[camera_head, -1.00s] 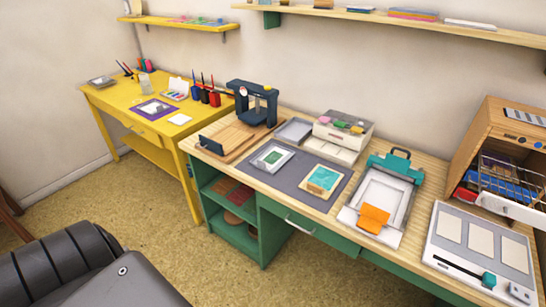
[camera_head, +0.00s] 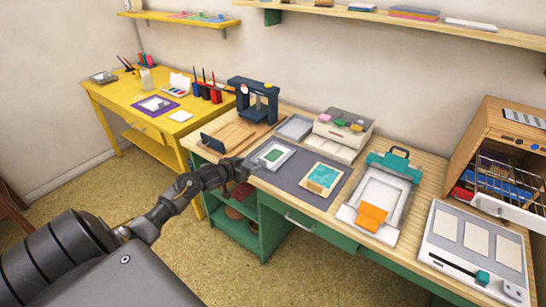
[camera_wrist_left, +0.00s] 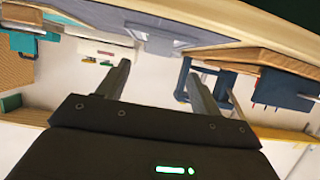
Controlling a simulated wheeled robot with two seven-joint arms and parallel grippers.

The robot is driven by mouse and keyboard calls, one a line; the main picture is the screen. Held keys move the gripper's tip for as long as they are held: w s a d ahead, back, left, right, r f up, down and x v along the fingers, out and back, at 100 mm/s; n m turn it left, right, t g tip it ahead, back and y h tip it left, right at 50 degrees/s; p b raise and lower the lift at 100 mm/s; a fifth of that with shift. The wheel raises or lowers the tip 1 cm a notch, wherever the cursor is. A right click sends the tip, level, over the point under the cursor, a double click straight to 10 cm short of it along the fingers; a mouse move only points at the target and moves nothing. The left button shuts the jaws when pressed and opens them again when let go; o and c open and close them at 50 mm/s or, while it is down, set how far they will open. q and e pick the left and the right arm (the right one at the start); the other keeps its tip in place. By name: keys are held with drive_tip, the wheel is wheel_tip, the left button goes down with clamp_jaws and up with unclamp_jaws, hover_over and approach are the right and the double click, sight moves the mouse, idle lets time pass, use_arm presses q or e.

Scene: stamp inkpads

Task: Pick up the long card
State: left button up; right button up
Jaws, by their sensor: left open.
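I cannot tell for sure which piece is the long card. On the grey mat (camera_head: 296,181) lie a white-framed piece with a green patch (camera_head: 273,155) and a teal and cream card (camera_head: 323,178). My left gripper (camera_head: 240,168) is at the green bench's front edge, close to the mat's left end, with nothing seen in it. In the left wrist view its two fingers (camera_wrist_left: 156,68) are apart and empty, and the view appears upside down. My right gripper is not in view.
A dark blue press (camera_head: 254,98) stands on a wooden board behind. A grey tray (camera_head: 294,128), a white box (camera_head: 342,133) and a teal-topped machine (camera_head: 385,188) stand around the mat. A paper trimmer (camera_head: 478,250) is at the right. Open shelves (camera_head: 238,228) lie below the gripper.

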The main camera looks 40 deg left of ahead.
sight(261, 161)
use_arm(q)
drive_tip(key=x, duration=0.9)
drive_tip(key=shift+w+d+f, duration=0.1)
drive_tip(key=shift+w+f, duration=0.15)
drive_tip(key=shift+f, duration=0.1)
drive_tip(key=shift+c, duration=0.4)
drive_tip(key=c, duration=1)
drive_tip(key=shift+r, duration=0.15)
